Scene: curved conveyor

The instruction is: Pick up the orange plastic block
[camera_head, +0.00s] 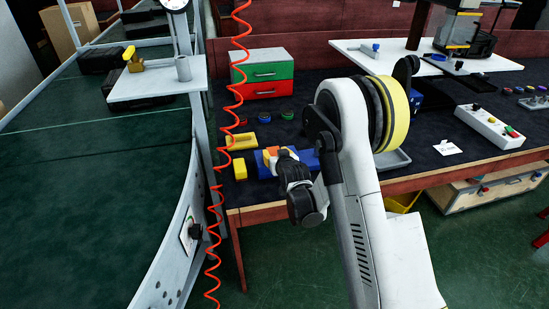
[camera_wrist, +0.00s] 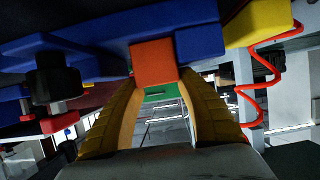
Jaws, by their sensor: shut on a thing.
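The orange plastic block (camera_wrist: 154,62) sits between the tips of the two yellow fingers of my gripper (camera_wrist: 157,78) in the wrist view. The fingers touch it on both sides, so my gripper is shut on it. In the head view my gripper (camera_head: 283,157) is over the left part of the dark workbench, and only a small orange patch of the block (camera_head: 271,151) shows beside it. My wrist hides much of the block there. I cannot tell whether the block is clear of the surface below.
Blue pieces (camera_wrist: 200,42) and a yellow block (camera_wrist: 257,22) lie close to the orange block. A yellow tray (camera_head: 242,141) and a green-and-red drawer box (camera_head: 263,73) stand behind. A coiled red hose (camera_head: 222,170) hangs left, before the conveyor (camera_head: 85,200).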

